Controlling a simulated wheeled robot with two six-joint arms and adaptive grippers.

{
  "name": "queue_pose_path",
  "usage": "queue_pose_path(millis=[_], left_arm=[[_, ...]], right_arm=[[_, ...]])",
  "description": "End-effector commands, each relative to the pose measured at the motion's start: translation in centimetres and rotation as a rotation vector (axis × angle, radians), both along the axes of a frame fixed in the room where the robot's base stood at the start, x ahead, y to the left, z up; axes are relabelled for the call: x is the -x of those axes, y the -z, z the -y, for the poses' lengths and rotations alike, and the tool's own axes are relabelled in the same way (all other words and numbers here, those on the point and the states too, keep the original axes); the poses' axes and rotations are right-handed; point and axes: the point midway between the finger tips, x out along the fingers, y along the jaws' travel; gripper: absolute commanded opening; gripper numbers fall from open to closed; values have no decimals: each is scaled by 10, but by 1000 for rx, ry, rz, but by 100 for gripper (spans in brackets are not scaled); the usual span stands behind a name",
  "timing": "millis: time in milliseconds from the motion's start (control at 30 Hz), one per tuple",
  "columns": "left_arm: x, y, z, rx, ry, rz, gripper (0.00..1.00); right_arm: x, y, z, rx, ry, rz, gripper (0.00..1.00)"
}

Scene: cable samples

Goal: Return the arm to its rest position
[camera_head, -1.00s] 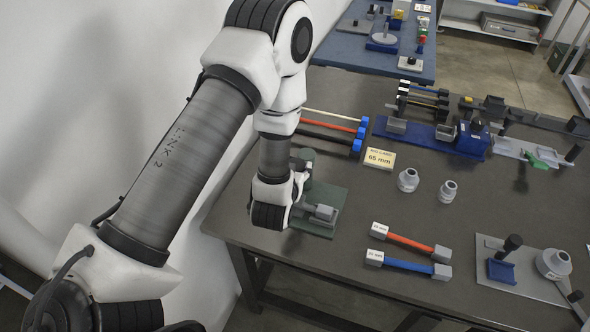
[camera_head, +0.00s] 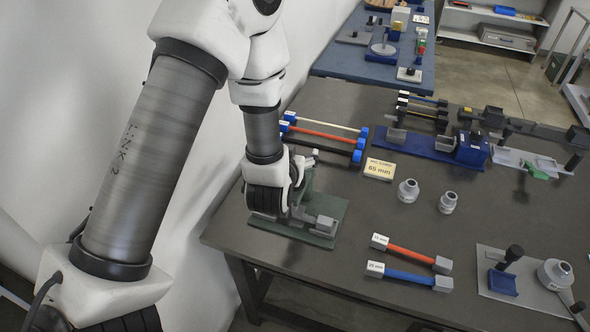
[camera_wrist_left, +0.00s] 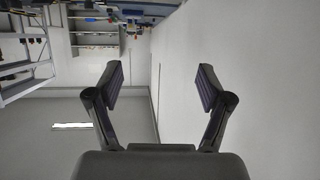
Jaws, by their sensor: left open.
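My left arm comes in from the left in the head view. Its wrist hangs over the left end of the dark table, above a green plate with a grey block (camera_head: 322,226). The gripper end is mostly hidden behind the wrist in that view. In the left wrist view my left gripper (camera_wrist_left: 159,82) has its two fingers wide apart with nothing between them. That view looks out to the white wall, shelving and floor. My right gripper is in neither view.
The dark table (camera_head: 330,265) holds cable samples with red (camera_head: 411,255) and blue (camera_head: 408,274) bodies, grey cylinders (camera_head: 408,191), a "65 mm" sign (camera_head: 379,169) and a blue fixture (camera_head: 425,146). The white wall (camera_head: 70,80) is close on the left. A blue table (camera_head: 345,63) stands behind.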

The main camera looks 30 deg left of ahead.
Motion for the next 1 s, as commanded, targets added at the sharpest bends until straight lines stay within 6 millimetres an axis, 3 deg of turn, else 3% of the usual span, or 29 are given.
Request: queue_pose_path(millis=[167, 667, 767, 833, 1000], left_arm=[[0, -17, 0, -1, 1, 0, 79], [1, -14, 0, 0, 1, -5, 79], [7, 12, 0, -2, 2, -52, 79], [19, 47, 2, -5, 5, -118, 79], [77, 162, 16, 8, 67, -384, 79]], right_arm=[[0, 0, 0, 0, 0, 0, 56], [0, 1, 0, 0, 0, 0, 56], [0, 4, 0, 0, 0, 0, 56], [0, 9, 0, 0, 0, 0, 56], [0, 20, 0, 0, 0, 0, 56]])
